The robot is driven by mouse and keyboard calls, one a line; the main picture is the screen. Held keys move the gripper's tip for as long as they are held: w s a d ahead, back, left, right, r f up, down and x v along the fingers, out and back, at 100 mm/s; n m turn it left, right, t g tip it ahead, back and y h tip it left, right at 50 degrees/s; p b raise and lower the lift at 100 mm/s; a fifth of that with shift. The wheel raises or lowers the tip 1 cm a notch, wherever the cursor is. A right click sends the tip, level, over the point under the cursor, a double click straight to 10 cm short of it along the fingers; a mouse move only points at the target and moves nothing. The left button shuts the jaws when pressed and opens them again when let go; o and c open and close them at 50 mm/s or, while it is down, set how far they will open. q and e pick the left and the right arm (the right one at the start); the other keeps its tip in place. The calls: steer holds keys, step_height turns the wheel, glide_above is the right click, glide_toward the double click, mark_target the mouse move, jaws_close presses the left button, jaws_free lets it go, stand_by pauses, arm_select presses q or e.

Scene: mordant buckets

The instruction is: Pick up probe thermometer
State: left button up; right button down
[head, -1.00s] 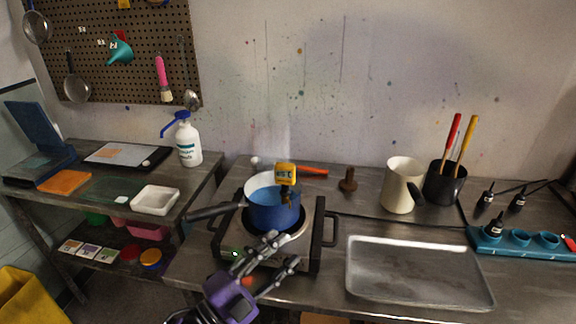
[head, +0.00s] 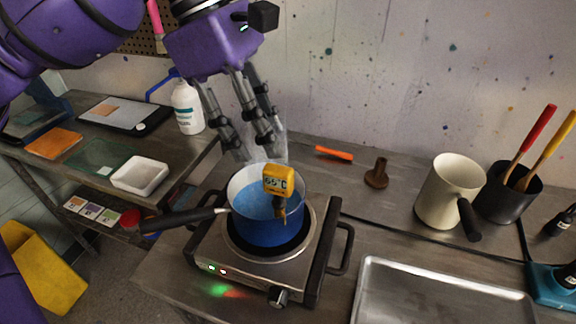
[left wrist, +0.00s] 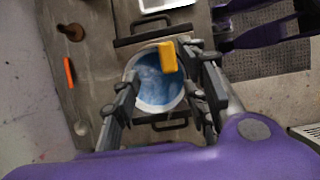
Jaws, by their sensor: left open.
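The probe thermometer (head: 278,181) is yellow, with a display that seems to read 65°C. The pan holds blue liquid and sits on a hot plate. My left gripper (head: 255,152) is open and points down above and behind the pan, apart from the thermometer. In the left wrist view the thermometer (left wrist: 168,57) shows between the open fingers, closer to the right one. My right gripper is not clearly seen.
The pan's black handle (head: 178,219) sticks out left. The hot plate (head: 228,256) has side bars. A cream jug (head: 448,190), a brown stopper-like object (head: 377,174), an orange stick (head: 334,153) and a metal tray (head: 440,295) lie right. A white bottle (head: 187,108) stands left.

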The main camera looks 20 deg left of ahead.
mark_target(276, 168)
arm_select(q)
steer(key=f, duration=0.1)
steer(key=s+d+f, duration=0.1)
steer(key=f, duration=0.1)
steer(key=shift+s+d+p, duration=0.15)
steer(key=shift+s+p, duration=0.1)
steer(key=shift+p, duration=0.05)
steer(key=x, duration=0.3)
steer(key=shift+w+d+f, duration=0.1)
steer(key=shift+w+f, duration=0.1)
steer(key=shift+f, duration=0.1)
steer(key=shift+d+f, duration=0.1)
steer(key=shift+f, duration=0.1)
steer(key=shift+s, duration=0.1)
jaws_close()
arm_select(e)
steer(key=shift+r, duration=0.45)
arm_select(q)
steer(key=shift+r, duration=0.1)
arm_select(e)
steer(key=shift+a, duration=0.1)
